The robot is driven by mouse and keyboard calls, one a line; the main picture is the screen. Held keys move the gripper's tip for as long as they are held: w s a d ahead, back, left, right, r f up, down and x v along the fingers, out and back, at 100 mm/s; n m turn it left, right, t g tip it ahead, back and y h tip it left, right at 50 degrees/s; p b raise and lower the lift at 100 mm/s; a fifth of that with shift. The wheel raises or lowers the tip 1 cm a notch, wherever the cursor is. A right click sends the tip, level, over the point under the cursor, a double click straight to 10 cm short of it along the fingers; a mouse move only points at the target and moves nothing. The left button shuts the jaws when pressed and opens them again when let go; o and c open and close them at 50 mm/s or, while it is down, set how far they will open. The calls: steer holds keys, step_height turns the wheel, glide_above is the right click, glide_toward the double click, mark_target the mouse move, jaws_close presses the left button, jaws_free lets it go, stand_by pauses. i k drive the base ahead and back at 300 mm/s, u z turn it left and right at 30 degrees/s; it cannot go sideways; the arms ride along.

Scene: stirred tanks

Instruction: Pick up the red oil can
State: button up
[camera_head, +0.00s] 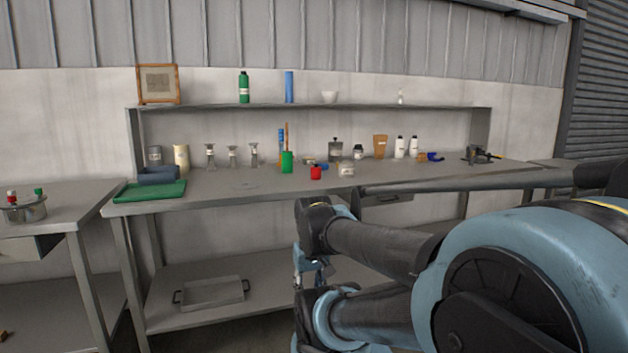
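A small red can (316,173), which looks like the red oil can, stands upright near the front edge of the long grey workbench (235,184). It is just right of a green container (287,162) with a tall orange-brown stick or spout. My blue and black arm fills the lower right of the head view. Its folded links are in front of the bench and below the red can, apart from it. I cannot make out my gripper's fingers among these links. Nothing hides the red can.
A white-labelled jar (346,171) stands close right of the red can. Bottles and flasks line the back under a shelf (220,106). A green tray (150,192) lies at left. The bench front between tray and red can is mostly clear. A pot (25,213) stands on the left table.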

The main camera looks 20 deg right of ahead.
mark_target(315, 171)
steer(key=k, duration=1)
steer(key=z, duration=0.3)
steer(key=i, duration=0.5)
steer(key=z, duration=0.55)
steer(key=i, duration=1.8)
steer(key=u, duration=0.45)
